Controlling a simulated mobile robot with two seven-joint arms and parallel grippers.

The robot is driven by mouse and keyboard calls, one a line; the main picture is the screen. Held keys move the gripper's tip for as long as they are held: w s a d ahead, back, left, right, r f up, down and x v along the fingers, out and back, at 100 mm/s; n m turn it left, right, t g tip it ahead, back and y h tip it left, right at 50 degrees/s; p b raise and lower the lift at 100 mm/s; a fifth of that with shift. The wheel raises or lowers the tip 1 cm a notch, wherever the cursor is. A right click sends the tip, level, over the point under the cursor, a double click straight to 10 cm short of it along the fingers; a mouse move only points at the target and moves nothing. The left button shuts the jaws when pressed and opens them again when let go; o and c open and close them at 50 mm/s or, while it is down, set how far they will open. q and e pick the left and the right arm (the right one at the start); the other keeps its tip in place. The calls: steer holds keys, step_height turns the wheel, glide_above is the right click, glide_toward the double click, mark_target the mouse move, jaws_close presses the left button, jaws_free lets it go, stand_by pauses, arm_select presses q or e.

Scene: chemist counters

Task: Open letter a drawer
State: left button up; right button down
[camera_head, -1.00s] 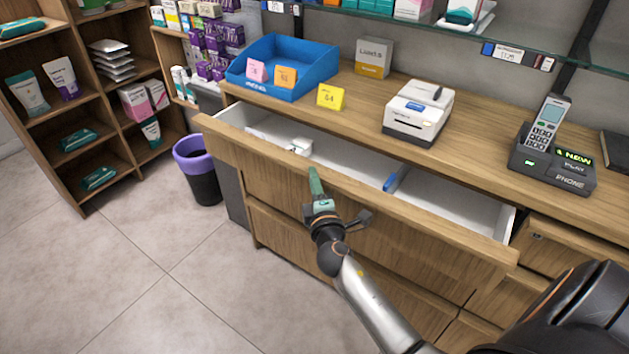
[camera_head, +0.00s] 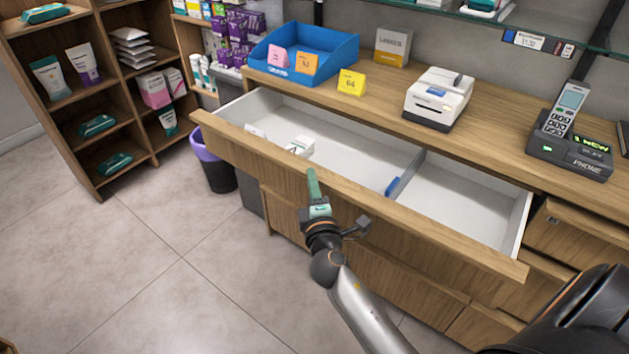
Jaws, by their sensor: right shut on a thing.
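The wide wooden drawer (camera_head: 460,246) under the counter stands open, showing its white interior. A white block with a dark mark that looks like a letter A (camera_head: 301,147) lies in its left part. My right gripper (camera_head: 315,190) is at the drawer's front panel, left of its middle, with a green finger reaching up to the panel's top edge. It is shut on the drawer front; the exact contact is partly hidden. My left gripper is not in view.
A divider (camera_head: 409,170) splits the drawer, with a blue item (camera_head: 392,187) beside it. On the counter are a blue tray (camera_head: 300,72), a label printer (camera_head: 437,97) and a phone (camera_head: 566,142). A bin (camera_head: 219,174) stands left; the floor (camera_head: 150,275) is clear.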

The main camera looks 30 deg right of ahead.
steer(key=c, duration=1)
jaws_free()
steer(key=shift+c, duration=0.2)
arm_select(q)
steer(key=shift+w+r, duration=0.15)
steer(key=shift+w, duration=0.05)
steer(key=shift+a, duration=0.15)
arm_select(e)
steer(key=shift+s, duration=0.15)
